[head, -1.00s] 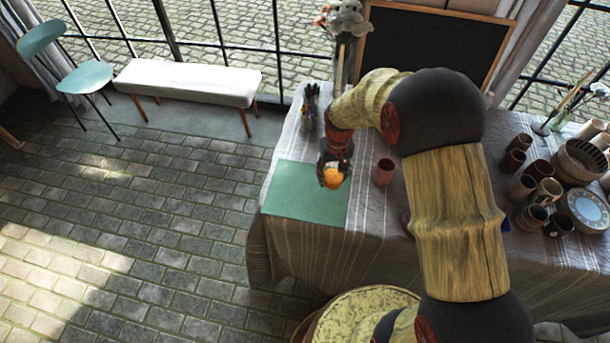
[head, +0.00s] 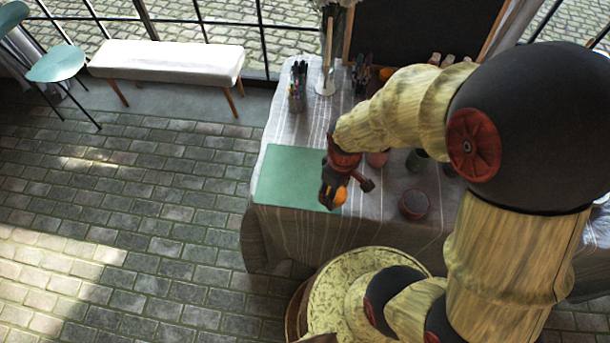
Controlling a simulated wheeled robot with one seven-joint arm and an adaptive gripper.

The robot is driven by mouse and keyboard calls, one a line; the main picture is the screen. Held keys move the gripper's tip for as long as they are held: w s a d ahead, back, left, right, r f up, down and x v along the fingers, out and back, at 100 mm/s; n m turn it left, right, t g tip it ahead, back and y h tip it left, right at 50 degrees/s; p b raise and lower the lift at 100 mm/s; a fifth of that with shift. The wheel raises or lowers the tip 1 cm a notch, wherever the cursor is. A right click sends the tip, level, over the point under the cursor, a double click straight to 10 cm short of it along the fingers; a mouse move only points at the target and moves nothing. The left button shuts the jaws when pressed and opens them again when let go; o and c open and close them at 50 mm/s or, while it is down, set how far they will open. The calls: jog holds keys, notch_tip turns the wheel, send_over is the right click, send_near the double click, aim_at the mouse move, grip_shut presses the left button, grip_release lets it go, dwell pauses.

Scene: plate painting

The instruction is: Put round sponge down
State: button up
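The round sponge (head: 341,196) is a small orange ball-like shape at the end of my gripper (head: 336,190), partly hidden by the dark fingers. My gripper points down and appears shut on it, though the grip shows only small. Both are seen over the front right corner of the green mat (head: 290,178), near the table's front edge. How high the sponge is above the table cannot be told.
Cups, including a dark reddish one (head: 414,204) and a green one (head: 417,160), stand right of my gripper. A pen holder (head: 297,90) and a white vase (head: 326,85) stand behind. The green mat is mostly bare. A round wooden top (head: 335,290) is in front.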

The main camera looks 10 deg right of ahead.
jog(key=w+f+b, duration=0.1)
jog(key=w+f, duration=0.2)
jog(key=w, duration=0.1)
jog(key=w+f+b, duration=0.1)
jog(key=w+f, duration=0.2)
jog(key=w, duration=0.2)
jog(key=w+f+b, duration=0.2)
jog(key=w+f, duration=0.1)
jog(key=w, duration=0.1)
jog(key=shift+w+d+f, duration=0.15)
jog(key=shift+f, duration=0.05)
jog(key=shift+w+f, duration=0.2)
jog(key=shift+f, duration=0.15)
jog(key=shift+f+b, duration=0.8)
jog(key=shift+f, duration=0.6)
jog(key=shift+f, duration=0.15)
jog(key=o, duration=1)
jog(key=shift+o, duration=0.2)
